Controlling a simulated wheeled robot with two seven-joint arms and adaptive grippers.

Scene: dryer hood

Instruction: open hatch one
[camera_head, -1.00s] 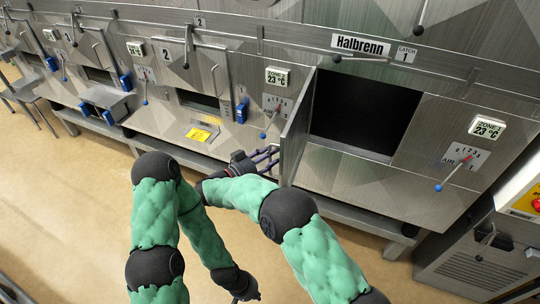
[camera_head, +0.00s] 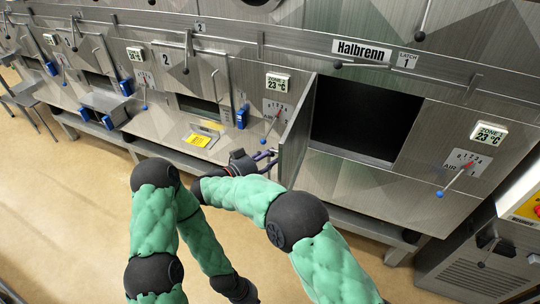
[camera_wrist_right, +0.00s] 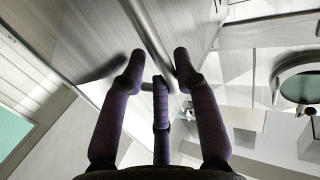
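Hatch one is a dark rectangular opening (camera_head: 364,117) in the steel front, under the Halbrenn sign. Its steel door (camera_head: 296,137) stands swung out at the opening's left edge, seen nearly edge-on. My right gripper (camera_head: 266,156) is at the door's outer side, left of it and low down. In the right wrist view its dark fingers (camera_wrist_right: 158,68) are spread, with a metal bar running behind and between the tips. I cannot tell whether they touch it. My left gripper (camera_head: 243,291) hangs low near the bottom edge, away from the hatch; its fingers do not show clearly.
A zone display (camera_head: 489,132) and a blue-knobbed air lever (camera_head: 455,182) are right of the opening. Another air lever (camera_head: 270,125) is just left of the door. A grey cabinet (camera_head: 475,262) stands at the lower right. The floor (camera_head: 70,210) at left is clear.

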